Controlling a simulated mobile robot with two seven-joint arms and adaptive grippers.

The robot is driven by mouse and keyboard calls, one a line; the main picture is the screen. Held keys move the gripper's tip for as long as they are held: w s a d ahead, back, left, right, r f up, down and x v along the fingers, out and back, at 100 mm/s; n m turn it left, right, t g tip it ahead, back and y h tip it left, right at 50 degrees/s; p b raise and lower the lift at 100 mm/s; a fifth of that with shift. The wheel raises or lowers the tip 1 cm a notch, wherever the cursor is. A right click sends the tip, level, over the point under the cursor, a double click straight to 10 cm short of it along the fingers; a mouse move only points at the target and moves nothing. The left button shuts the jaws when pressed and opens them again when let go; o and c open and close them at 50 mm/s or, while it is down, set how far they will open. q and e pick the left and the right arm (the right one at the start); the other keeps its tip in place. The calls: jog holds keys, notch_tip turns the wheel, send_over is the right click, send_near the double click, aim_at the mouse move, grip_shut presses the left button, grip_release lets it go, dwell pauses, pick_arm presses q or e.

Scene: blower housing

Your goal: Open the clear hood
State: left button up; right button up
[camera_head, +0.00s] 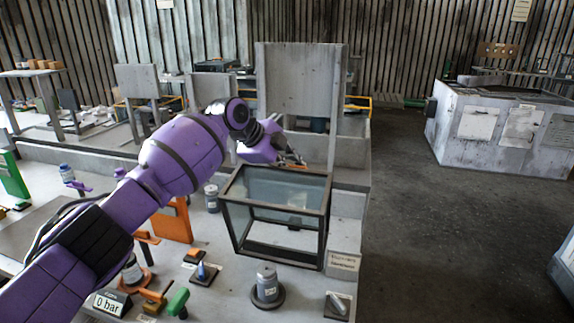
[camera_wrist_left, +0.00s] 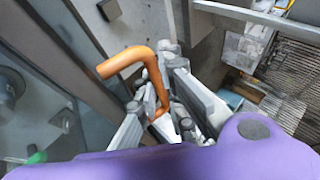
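The clear hood (camera_head: 275,218) is a glass box with a dark frame on the grey bench, and it looks closed. Its glass and dark frame also show at the left of the left wrist view (camera_wrist_left: 75,50). A bent orange handle (camera_wrist_left: 122,62) is at the hood's edge; a bit of its orange shows at the far top edge in the head view (camera_head: 294,167). My left gripper (camera_wrist_left: 168,75) is at this handle, with grey fingers close around its lower bend. I cannot tell whether they press on it. My right gripper is not in view.
A tall grey panel (camera_head: 298,85) stands behind the hood. A grey cylinder on a dark round base (camera_head: 267,287) stands in front of it. An orange plate (camera_head: 173,221) and small levers are left, under my arm.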

aim_at(264, 169)
pick_arm(q)
jog(key=v, duration=1.1)
jog(key=shift+w+a+r, duration=0.1)
jog(key=shift+r, duration=0.1)
jog(key=shift+s+a+r, duration=0.1)
jog(key=shift+s+r, duration=0.1)
jog(key=shift+s, duration=0.05)
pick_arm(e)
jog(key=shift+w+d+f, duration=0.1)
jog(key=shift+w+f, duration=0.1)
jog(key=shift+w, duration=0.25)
pick_arm(q)
jog(key=shift+s, duration=0.1)
